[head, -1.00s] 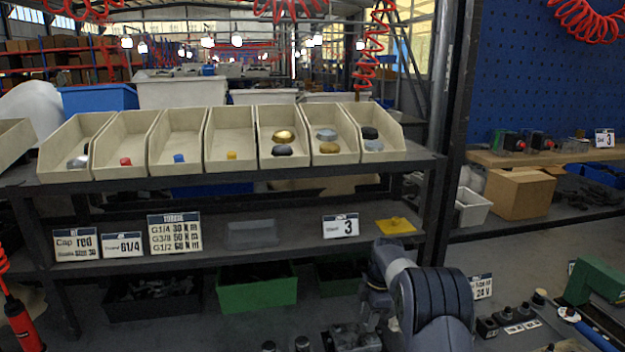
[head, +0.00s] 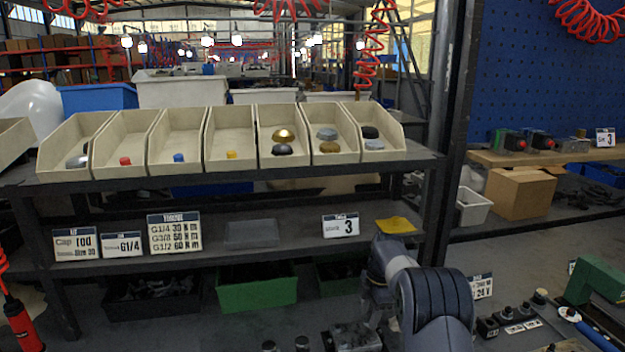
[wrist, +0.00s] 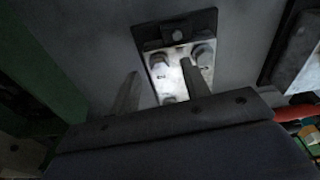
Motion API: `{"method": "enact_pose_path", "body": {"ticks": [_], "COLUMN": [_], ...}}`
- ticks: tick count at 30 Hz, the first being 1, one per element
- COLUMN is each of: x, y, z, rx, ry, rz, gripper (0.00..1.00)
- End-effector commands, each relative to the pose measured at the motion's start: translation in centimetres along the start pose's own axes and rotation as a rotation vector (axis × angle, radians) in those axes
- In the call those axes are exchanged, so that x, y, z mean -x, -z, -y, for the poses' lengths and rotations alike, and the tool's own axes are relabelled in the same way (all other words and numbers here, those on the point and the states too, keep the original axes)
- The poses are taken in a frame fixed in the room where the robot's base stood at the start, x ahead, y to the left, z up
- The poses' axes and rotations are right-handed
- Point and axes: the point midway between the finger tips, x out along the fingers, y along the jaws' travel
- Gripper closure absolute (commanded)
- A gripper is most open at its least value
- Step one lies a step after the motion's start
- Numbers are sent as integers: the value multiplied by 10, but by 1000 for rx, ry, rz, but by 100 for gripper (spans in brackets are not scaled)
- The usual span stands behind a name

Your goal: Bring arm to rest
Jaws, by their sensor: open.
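My arm (head: 432,300) rises from the bottom of the head view, right of centre, its wrist bent down over the bench. In the wrist view my gripper (wrist: 160,90) is open, with its two fingers apart and nothing held between them. Beyond the fingers lies a bright metal valve block (wrist: 176,72) with several round fittings on a dark plate (wrist: 205,22). One finger overlaps the block in the picture; I cannot tell how far off it is. In the head view the fingertips are hidden behind my arm.
A shelf (head: 285,170) with several cream bins stands ahead; its lower shelf holds label cards, a grey block (head: 250,234) and a yellow piece (head: 396,225). A green device (head: 598,282) and push buttons (head: 488,327) are right of my arm. A green crate (head: 256,290) sits below.

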Motion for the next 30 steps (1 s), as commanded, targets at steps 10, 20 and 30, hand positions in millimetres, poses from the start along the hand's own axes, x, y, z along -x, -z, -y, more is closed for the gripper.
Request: {"method": "enact_pose_path", "body": {"ticks": [10,20,30], "x": [75,56,-12], "y": [-1,0,0], "z": [-1,1,0], "rx": [-3,-3,-3], "ry": [-9,1,0], "rz": [3,0,1], "gripper": [56,56,56]}}
